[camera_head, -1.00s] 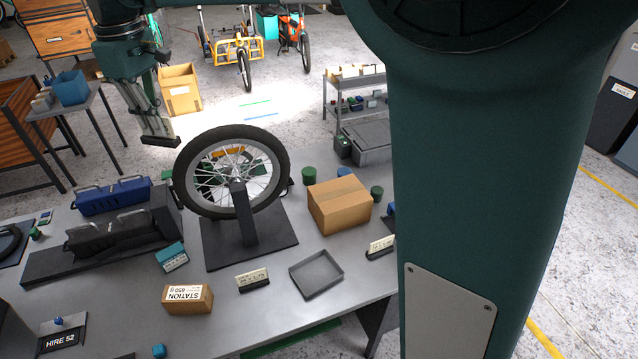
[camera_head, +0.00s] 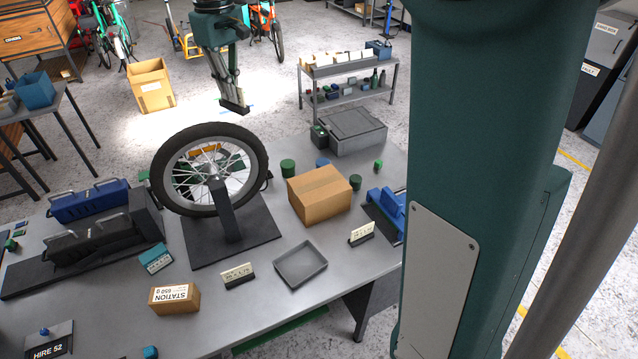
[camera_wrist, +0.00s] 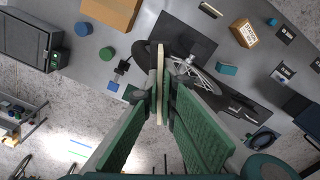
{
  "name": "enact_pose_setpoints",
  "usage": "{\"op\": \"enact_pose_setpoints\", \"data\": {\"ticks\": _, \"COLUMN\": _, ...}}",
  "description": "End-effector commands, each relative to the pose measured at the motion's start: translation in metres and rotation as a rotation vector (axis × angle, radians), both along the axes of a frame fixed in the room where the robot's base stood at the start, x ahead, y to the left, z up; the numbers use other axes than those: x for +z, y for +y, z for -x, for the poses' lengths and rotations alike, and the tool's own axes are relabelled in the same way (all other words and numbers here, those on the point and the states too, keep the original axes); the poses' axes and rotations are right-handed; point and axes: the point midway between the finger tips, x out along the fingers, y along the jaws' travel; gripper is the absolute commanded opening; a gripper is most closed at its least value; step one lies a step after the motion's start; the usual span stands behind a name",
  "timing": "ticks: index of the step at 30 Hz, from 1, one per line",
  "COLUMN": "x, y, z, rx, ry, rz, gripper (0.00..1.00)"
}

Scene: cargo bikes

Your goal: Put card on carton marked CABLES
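My gripper (camera_head: 234,106) hangs above the floor behind the wheel in the head view. In the wrist view its fingers (camera_wrist: 163,95) are closed on a thin cream card (camera_wrist: 160,84), seen edge-on. The card cannot be clearly made out in the head view. A brown carton (camera_head: 320,196) sits on the bench, right of the wheel, and shows at the top of the wrist view (camera_wrist: 113,11). Another carton (camera_head: 151,88) with an open top stands on the floor, left of my gripper, with a small label. I cannot read CABLES on either carton.
A spoked wheel (camera_head: 168,186) stands upright on the bench (camera_head: 215,310). A grey tray (camera_head: 301,265), a STATION box (camera_head: 174,298) and small signs lie in front. A grey case (camera_head: 352,131) sits at the bench's far end. A shelf trolley (camera_head: 350,68) stands behind. Floor around the open carton is clear.

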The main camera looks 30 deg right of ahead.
Motion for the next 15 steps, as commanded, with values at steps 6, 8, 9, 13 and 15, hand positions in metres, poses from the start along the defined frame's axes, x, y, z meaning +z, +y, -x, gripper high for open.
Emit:
{"op": "enact_pose_setpoints", "data": {"ticks": 6, "x": 0.001, "y": -0.060, "z": 0.001, "rx": -0.111, "ry": 0.000, "rz": 0.000, "gripper": 0.00}}
{"op": "enact_pose_setpoints", "data": {"ticks": 8, "x": 0.001, "y": -0.076, "z": 0.002, "rx": -0.143, "ry": 0.000, "rz": 0.000, "gripper": 0.00}}
{"op": "enact_pose_setpoints", "data": {"ticks": 9, "x": 0.001, "y": -0.086, "z": 0.003, "rx": -0.162, "ry": -0.001, "rz": 0.000, "gripper": 0.00}}
{"op": "enact_pose_setpoints", "data": {"ticks": 13, "x": 0.001, "y": -0.121, "z": 0.007, "rx": -0.228, "ry": 0.000, "rz": 0.001, "gripper": 0.00}}
{"op": "enact_pose_setpoints", "data": {"ticks": 15, "x": 0.001, "y": -0.139, "z": 0.010, "rx": -0.263, "ry": 0.000, "rz": 0.001, "gripper": 0.00}}
